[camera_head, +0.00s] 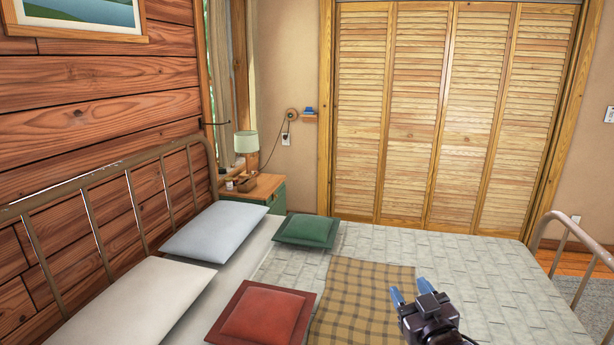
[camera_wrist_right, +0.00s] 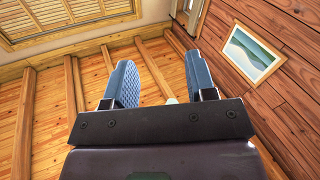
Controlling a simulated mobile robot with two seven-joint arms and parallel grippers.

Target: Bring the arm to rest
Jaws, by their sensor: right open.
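My right gripper (camera_head: 411,291) shows at the lower right of the head view, over the bed. Its two blue fingers are apart, with nothing seen between them. In the right wrist view the open fingers (camera_wrist_right: 167,85) point up toward the wooden ceiling, with a framed picture (camera_wrist_right: 254,53) on the plank wall to the right. My left gripper is in neither view.
The bed carries white pillows (camera_head: 215,232), a green cushion (camera_head: 306,230), a red cushion (camera_head: 263,316) and a plaid blanket (camera_head: 361,297). A metal headboard (camera_head: 130,200) and footboard (camera_head: 570,222) bound it. A nightstand (camera_head: 263,188) with a lamp (camera_head: 246,145) stands beyond, near louvered closet doors (camera_head: 415,120).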

